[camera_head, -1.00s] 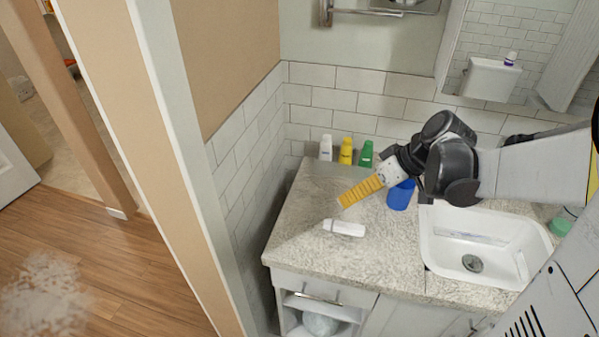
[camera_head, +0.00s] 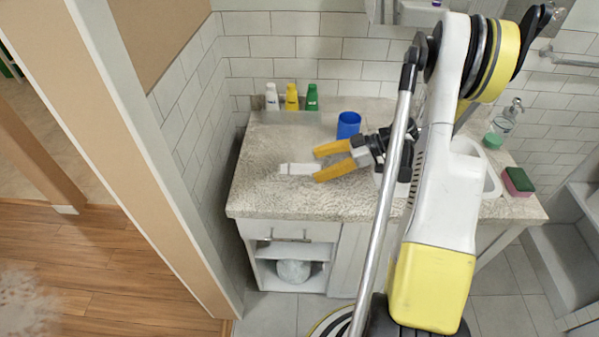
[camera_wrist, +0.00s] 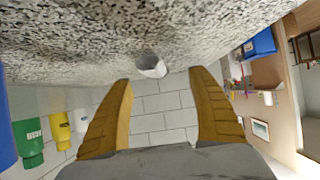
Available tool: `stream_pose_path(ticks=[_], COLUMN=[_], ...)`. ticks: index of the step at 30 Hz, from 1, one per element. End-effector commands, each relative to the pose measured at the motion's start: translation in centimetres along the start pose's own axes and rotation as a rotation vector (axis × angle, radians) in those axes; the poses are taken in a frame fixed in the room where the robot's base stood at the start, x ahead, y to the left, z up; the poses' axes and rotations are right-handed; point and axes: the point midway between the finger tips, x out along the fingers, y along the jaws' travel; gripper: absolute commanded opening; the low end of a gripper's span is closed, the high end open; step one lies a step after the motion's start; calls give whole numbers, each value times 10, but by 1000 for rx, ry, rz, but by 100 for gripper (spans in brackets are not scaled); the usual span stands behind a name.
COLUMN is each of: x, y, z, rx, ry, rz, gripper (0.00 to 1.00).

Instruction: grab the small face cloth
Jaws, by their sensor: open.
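A small white elongated object (camera_head: 296,169) lies on the speckled counter; I cannot tell whether it is a rolled face cloth or a tube. Its pale rounded end (camera_wrist: 151,65) shows in the wrist view, beyond my fingertips and between their lines. My gripper (camera_head: 317,165) has two yellow fingers, spread apart, low over the counter at the right end of the white object. The wrist view shows the fingers (camera_wrist: 162,78) wide apart with nothing held. No flat cloth is clearly visible on the counter.
White, yellow (camera_head: 292,97) and green (camera_head: 312,98) bottles stand at the counter's back left. A blue cup (camera_head: 348,125) stands behind my gripper. A pale round item (camera_head: 293,271) sits in the open cabinet below. A sponge (camera_head: 518,181) lies at right. The counter's front left is clear.

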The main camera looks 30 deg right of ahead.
Motion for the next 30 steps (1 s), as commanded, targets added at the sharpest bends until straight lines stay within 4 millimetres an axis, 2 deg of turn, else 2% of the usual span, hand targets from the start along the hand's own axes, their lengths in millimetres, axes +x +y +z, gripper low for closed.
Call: stream_pose_path(ticks=[5,13,21,26,27,30], x=[16,56,60,60,59,59], y=[2,8,8,8,8,8], z=[1,1,-2,-2,-1,-1], rx=[0,0,2,2,2,2], ry=[0,-1,-1,-1,-1,-1], rz=[0,-1,1,1,1,1], gripper=[69,69,67,18,13,13])
